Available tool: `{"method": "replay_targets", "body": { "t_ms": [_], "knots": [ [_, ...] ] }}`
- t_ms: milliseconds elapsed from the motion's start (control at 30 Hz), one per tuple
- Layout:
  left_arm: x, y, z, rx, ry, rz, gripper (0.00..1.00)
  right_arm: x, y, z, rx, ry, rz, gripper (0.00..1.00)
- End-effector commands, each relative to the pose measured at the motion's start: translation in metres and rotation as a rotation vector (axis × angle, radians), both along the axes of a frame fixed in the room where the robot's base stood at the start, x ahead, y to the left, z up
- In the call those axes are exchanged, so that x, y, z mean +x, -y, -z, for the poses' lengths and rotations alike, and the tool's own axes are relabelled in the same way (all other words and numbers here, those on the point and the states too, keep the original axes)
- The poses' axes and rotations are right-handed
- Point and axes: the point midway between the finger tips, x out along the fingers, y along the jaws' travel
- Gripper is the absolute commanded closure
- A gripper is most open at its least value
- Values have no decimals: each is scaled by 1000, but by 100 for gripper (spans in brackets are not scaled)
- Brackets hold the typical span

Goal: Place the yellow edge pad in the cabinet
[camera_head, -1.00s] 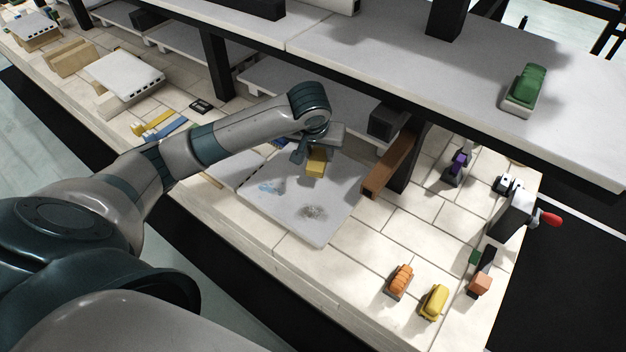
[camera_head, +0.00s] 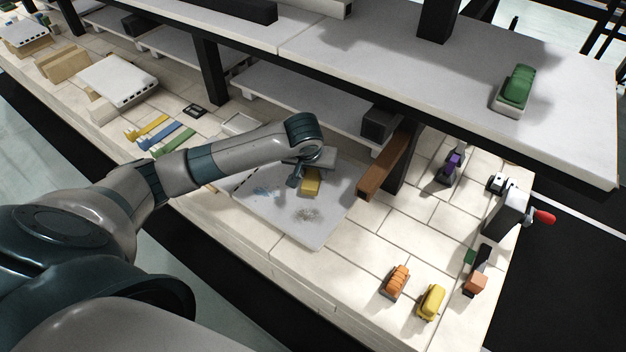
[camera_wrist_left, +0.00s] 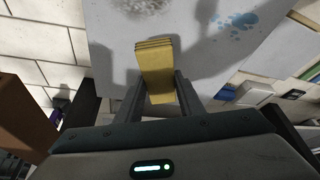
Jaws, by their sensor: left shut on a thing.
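A yellow block-shaped pad (camera_head: 311,182) with a ridged end is held over the grey kiln slab (camera_head: 300,236), which has blue and dark smudges. My left gripper (camera_head: 307,178) is shut on the pad. In the left wrist view, the pad (camera_wrist_left: 154,62) sticks out between the two fingers (camera_wrist_left: 155,88), with the slab (camera_wrist_left: 195,40) behind it. I cannot tell whether the pad touches the slab. I cannot make out a cabinet. My right gripper is not in view.
A brown beam (camera_head: 386,166) and a dark post (camera_head: 402,160) stand right of the slab. A grey upper shelf (camera_head: 400,70) overhangs behind. An orange brush-like item (camera_head: 396,280) and a yellow one (camera_head: 431,302) lie front right. Tiles between them and the slab are clear.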

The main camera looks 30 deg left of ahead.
Motion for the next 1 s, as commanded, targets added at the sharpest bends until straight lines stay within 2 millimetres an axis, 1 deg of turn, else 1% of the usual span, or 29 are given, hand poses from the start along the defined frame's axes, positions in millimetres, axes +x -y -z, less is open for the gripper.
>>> {"method": "replay_targets", "body": {
  "t_ms": [167, 267, 400, 500, 933, 967, 1000],
  "knots": [
    [0, 0, 2, 0, -1, 0, 87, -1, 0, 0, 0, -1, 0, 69],
    [-1, 0, 11, 1, -3, -1, 87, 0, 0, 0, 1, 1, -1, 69],
    [-1, 0, 28, 1, -4, 0, 87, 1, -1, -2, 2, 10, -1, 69],
    [-1, 0, 36, 1, -1, 1, 87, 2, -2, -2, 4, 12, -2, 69],
    [0, 0, 40, 0, -1, 0, 87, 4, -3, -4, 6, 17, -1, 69],
    [0, 0, 40, -1, 0, 0, 59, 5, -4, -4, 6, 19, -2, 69],
    [0, 0, 40, 0, 0, 0, 49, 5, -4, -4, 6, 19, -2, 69]
  ]
}}
